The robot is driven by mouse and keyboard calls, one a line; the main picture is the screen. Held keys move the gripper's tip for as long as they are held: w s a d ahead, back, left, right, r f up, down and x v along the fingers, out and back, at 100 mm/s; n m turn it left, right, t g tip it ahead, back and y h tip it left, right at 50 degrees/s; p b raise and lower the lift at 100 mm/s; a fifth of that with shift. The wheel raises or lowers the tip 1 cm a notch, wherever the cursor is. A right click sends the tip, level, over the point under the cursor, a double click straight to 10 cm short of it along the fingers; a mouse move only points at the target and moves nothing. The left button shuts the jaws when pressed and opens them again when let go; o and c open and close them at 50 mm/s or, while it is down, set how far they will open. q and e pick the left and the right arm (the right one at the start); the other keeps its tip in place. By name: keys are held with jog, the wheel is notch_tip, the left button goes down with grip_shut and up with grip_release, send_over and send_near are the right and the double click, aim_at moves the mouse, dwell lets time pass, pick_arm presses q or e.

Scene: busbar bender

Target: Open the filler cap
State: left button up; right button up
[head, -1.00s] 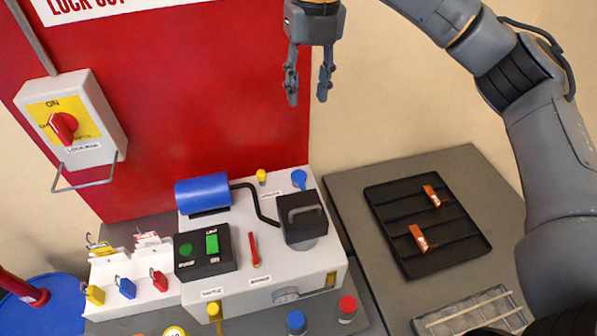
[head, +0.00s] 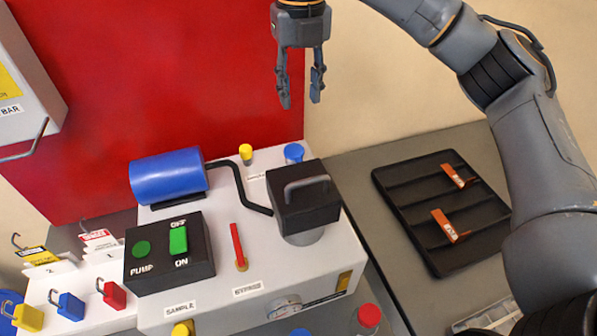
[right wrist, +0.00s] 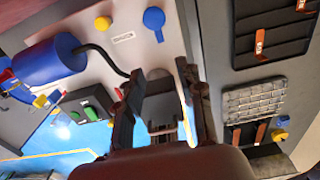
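A blue round cap (head: 293,152), which looks like the filler cap, sits at the back right corner of the white machine top (head: 225,200). In the right wrist view the blue cap (right wrist: 154,19) shows a small tab and looks closed. A smaller yellow cap (head: 246,151) stands to its left, with a label between them. My right gripper (head: 300,98) hangs fingers down, open and empty, above and behind the blue cap in the head view. In the right wrist view its fingers (right wrist: 163,90) are spread with nothing between them. My left gripper is not in view.
A black block with a handle (head: 303,200) stands close in front of the blue cap. A blue cylinder (head: 168,178) with a black pipe lies at left. A red panel (head: 190,80) rises behind. A black tray (head: 400,215) with copper-coloured pieces lies at right.

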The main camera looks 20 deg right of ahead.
jog(key=f, duration=0.1)
pick_arm(q)
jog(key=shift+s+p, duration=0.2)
jog(key=shift+p, duration=0.3)
pick_arm(e)
send_near(300, 154)
jog(key=f, duration=0.2)
jog(key=s+f, duration=0.1)
jog(key=f, duration=0.2)
jog(key=s+f, duration=0.1)
jog(key=f, duration=0.1)
jog(key=shift+s+a+f, duration=0.15)
jog(key=shift+a+f, duration=0.2)
grip_shut()
